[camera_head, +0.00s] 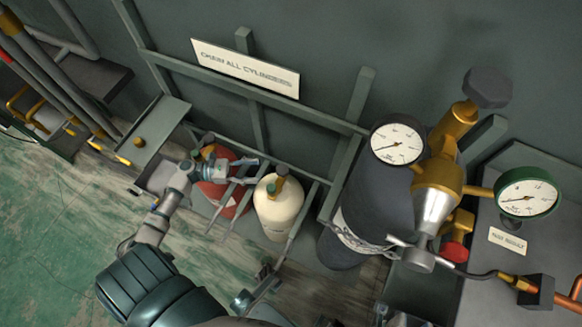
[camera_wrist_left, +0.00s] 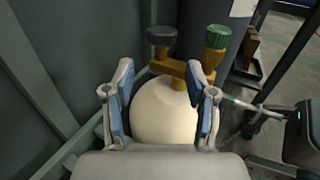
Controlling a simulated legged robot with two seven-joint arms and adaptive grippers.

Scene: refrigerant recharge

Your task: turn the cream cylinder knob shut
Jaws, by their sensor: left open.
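The cream cylinder (camera_head: 278,214) stands upright in the wall rack. In the left wrist view its rounded cream top (camera_wrist_left: 165,112) carries a brass valve with a dark knob (camera_wrist_left: 162,36) and a ribbed green knob (camera_wrist_left: 215,42). My left gripper (camera_head: 252,170) reaches in from the left beside the cylinder's valve. In the left wrist view my left gripper (camera_wrist_left: 161,78) is open, its fingers spread across the cream top, with both knobs beyond the fingertips. Nothing is between the fingers' pads except the view of the cylinder.
A red cylinder (camera_head: 218,182) stands left of the cream one, partly behind my left arm. A large dark cylinder (camera_head: 355,215) with brass fittings and gauges (camera_head: 398,140) stands to the right. Grey rack rails (camera_head: 300,115) run behind, under a sign (camera_head: 245,68).

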